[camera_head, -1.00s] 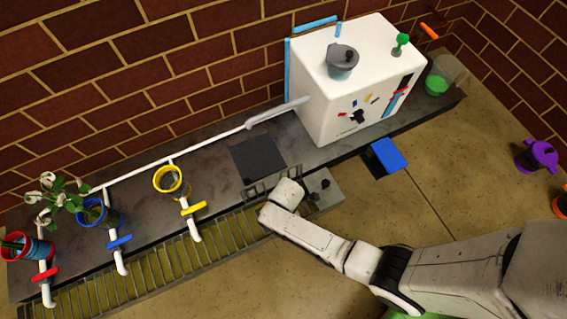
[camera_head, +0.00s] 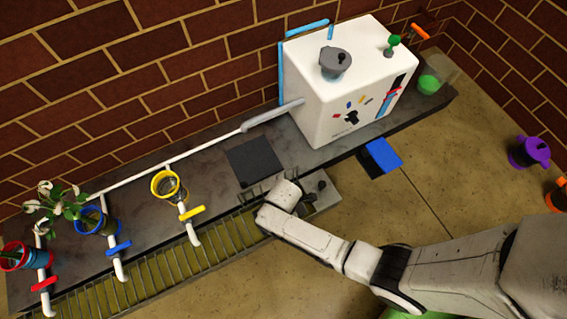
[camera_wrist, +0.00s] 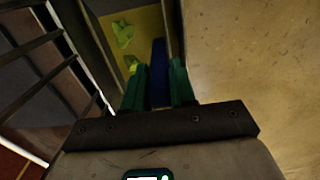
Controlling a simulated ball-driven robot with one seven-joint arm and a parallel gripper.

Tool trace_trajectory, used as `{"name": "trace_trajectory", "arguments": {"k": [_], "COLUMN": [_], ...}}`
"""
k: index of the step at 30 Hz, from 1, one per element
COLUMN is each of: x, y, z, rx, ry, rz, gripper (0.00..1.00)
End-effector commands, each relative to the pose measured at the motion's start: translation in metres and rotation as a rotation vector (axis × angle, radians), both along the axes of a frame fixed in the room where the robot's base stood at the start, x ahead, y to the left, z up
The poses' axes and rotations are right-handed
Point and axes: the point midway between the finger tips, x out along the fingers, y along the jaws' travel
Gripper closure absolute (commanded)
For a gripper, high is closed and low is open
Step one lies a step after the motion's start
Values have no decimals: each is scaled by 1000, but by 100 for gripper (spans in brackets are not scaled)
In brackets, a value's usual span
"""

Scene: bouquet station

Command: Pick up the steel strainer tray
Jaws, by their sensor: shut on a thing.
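A grey metal tray-like piece (camera_head: 325,201) with dark knobs lies at the right end of the slatted grating (camera_head: 160,272), partly hidden by my arm. I cannot tell for sure that this is the steel strainer tray. My gripper (camera_wrist: 157,72) points down near this end; its fingertips are hidden in the head view. In the wrist view its green fingers are shut on a dark blue upright bar (camera_wrist: 160,62). I cannot tell what the bar belongs to. Behind it is a yellow-floored channel (camera_wrist: 145,28) with green scraps (camera_wrist: 123,33).
Dark bars (camera_wrist: 35,60) stand close left of the fingers; bare floor (camera_wrist: 255,60) lies to the right. A white box (camera_head: 350,85) with a grey pot (camera_head: 335,65) stands behind. Yellow (camera_head: 168,186), blue (camera_head: 90,222) and red (camera_head: 15,257) pots line the counter. A blue piece (camera_head: 384,154) juts out front.

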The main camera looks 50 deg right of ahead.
Motion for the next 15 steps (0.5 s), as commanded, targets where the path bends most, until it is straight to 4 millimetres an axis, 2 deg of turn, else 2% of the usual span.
{"name": "trace_trajectory", "arguments": {"k": [1,5,15], "x": [0,1,1], "y": [0,0,0], "z": [11,35,109], "rx": [0,0,0], "ry": [-2,-2,-2], "rz": [0,0,0], "gripper": [100,100,100]}}
